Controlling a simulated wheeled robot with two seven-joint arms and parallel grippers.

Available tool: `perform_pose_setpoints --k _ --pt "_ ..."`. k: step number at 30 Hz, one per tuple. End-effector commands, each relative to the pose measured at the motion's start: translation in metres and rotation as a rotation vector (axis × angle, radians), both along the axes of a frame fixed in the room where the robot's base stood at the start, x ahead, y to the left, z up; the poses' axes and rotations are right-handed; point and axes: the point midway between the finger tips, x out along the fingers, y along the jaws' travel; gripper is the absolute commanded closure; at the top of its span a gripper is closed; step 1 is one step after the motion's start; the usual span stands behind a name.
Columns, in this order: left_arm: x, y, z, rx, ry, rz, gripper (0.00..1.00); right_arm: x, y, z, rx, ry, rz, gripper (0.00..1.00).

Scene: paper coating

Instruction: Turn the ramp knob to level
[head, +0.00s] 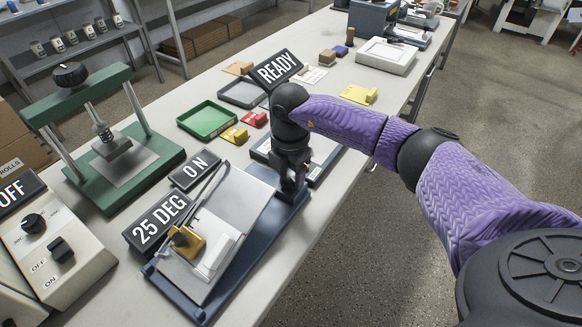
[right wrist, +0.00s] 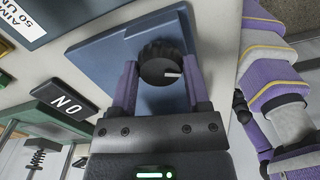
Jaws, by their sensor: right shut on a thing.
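The ramp (head: 238,200) is a pale tilted plate on a dark blue base (head: 284,212), with a tan clamp-like block (head: 187,243) and a white block (head: 216,255) at its near end. A sign beside it reads 25 DEG (head: 158,224). The ramp knob (right wrist: 161,64) is black and ridged with a white pointer mark; in the right wrist view the mark points right. My right gripper (head: 291,186) is at the far end of the base, shut on the knob, its fingers on either side. The gripper hides the knob in the head view. My left gripper is not in view.
An ON sign (head: 195,169) stands left of the ramp. A green press (head: 105,160) and a control box (head: 52,245) are farther left. A READY sign (head: 275,70), green tray (head: 207,121) and small coloured blocks lie beyond. The table's right edge is close to the ramp.

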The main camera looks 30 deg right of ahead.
Motion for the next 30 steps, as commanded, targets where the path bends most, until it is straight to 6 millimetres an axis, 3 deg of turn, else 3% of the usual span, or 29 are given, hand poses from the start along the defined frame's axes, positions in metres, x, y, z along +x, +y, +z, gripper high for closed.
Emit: perform_pose_setpoints --k 30 --pt "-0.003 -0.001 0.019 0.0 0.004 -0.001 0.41 0.001 0.001 0.001 0.0 -0.002 0.963 0.98"
